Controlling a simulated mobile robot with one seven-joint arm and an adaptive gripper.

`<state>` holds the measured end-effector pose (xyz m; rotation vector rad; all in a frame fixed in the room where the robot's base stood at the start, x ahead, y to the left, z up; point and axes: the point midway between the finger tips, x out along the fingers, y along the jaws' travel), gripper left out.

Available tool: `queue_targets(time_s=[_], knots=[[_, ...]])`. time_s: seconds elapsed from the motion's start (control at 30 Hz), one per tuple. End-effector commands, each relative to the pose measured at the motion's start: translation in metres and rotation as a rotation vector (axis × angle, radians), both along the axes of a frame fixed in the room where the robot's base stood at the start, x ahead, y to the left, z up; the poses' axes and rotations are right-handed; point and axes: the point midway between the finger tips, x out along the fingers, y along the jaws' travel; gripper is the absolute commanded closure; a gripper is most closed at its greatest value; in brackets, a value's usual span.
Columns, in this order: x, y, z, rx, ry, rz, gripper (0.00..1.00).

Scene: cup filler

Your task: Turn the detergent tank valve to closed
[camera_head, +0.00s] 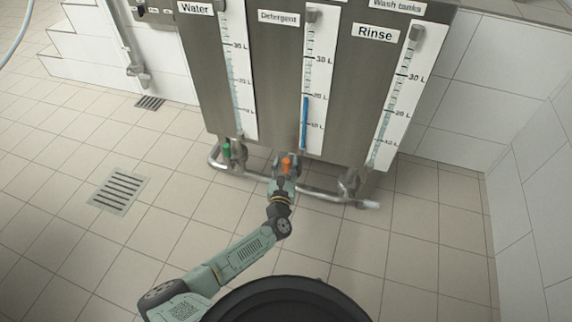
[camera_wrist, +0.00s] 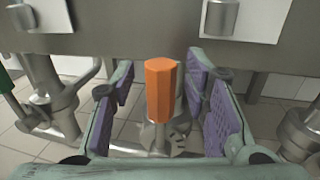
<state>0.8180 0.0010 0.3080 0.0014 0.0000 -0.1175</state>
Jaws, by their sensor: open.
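The detergent tank (camera_head: 277,75) is the middle one of the steel wash tanks, with a blue level column in its gauge (camera_head: 304,122). Its valve has an orange handle (camera_head: 286,166) below the tank; the handle also shows upright in the wrist view (camera_wrist: 161,90). My gripper (camera_wrist: 162,100) is open, with its purple-padded fingers on either side of the orange handle and gaps visible on both sides. In the head view my gripper (camera_head: 285,172) is at the valve and hides most of the valve body.
A green valve handle (camera_head: 227,150) is under the Water tank at left. The Rinse tank (camera_head: 385,90) is at right. A steel pipe (camera_head: 322,193) runs low below the tanks. A floor drain (camera_head: 118,191) lies at left; the tiled floor around is clear.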

Motion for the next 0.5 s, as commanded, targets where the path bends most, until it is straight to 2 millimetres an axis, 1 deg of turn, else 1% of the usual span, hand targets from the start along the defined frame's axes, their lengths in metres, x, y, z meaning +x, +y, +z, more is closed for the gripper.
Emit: queue_targets(time_s=[0.3,0.5], knots=[[0.0028,-0.0006,0.0001,-0.001,0.001,0.0,0.58],[0.0027,-0.0006,0.0002,-0.001,0.0,0.0,0.71]])
